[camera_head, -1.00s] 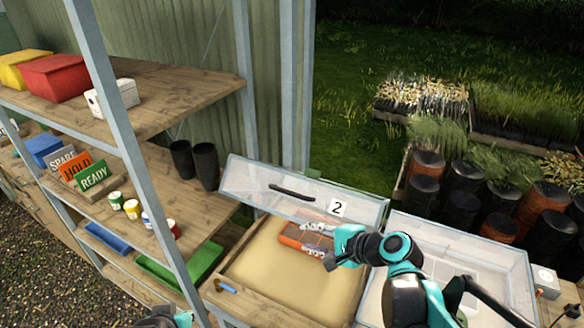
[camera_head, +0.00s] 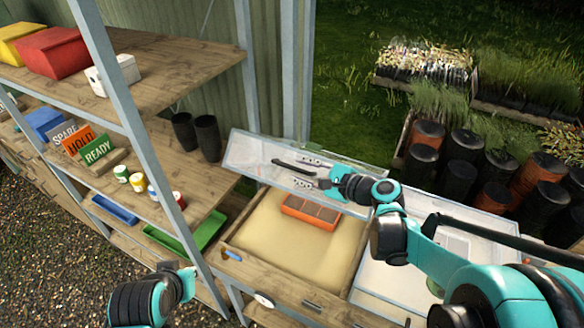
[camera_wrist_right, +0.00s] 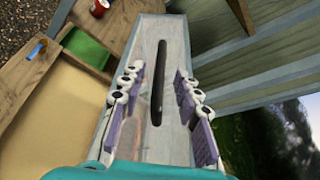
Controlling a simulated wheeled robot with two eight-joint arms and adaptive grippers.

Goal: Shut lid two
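Lid two (camera_head: 250,155) is a clear, framed panel that stands open, tilted up behind a sand-filled bin (camera_head: 232,262). It has a dark bar handle (camera_head: 290,166). Its "2" label is hidden behind my right arm now. My right gripper (camera_head: 303,171) is in front of the lid at the handle. In the right wrist view the handle (camera_wrist_right: 157,85) runs lengthwise between the two open, purple-padded fingers (camera_wrist_right: 158,92), with space on both sides. Only part of my left arm shows at the lower left; its gripper is out of view.
An orange tray (camera_head: 311,212) lies on the sand in the bin. A second clear-lidded bin (camera_head: 450,250) is on the right, partly behind my right arm. A shelf (camera_head: 150,95) stands left, with black pots (camera_head: 207,138) near the lid.

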